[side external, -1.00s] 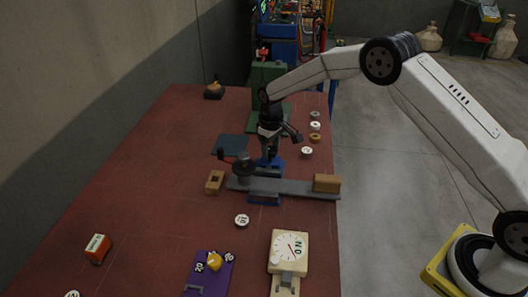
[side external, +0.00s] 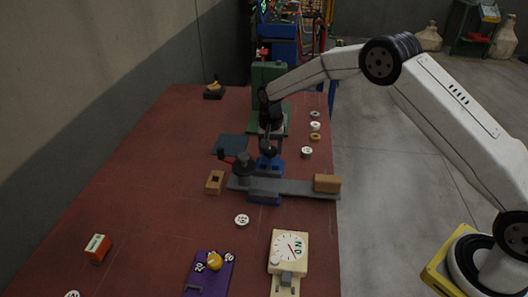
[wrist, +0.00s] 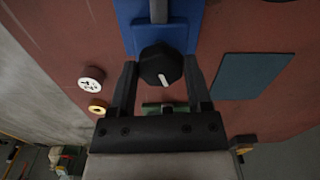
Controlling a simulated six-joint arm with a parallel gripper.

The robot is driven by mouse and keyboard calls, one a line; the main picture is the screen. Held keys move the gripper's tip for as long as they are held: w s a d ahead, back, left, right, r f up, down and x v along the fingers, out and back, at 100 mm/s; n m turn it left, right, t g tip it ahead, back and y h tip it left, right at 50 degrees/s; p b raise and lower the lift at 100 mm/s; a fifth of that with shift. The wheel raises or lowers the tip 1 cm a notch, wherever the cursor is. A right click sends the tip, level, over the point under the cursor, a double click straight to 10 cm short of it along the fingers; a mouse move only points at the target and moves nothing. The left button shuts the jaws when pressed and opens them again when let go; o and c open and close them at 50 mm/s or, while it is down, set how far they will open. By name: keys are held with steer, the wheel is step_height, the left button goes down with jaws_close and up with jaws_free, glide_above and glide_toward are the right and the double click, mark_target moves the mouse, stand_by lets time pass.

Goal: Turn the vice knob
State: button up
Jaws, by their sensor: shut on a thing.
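The vice knob (wrist: 158,62) is round and black, with a white pointer mark. In the wrist view it sits between the two fingers of my gripper (wrist: 160,66), which is shut on it. The white mark points down and slightly right, towards my gripper's palm. The blue vice (wrist: 129,25) lies beyond the knob. In the side view my gripper (side external: 268,148) points down at the far end of the blue vice (side external: 264,200). The knob is hard to make out there, hidden by the gripper.
A teal plate (side external: 231,145) lies to the left. Several round pieces, such as a white one (side external: 307,152), lie along the right edge. A dial box (side external: 288,245) stands in front.

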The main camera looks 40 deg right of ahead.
steer(key=m, duration=0.3)
steer(key=shift+m, duration=0.3)
stand_by(0.4)
steer(key=o, duration=1.3)
steer(key=shift+r, duration=0.1)
steer(key=shift+r, duration=3.8)
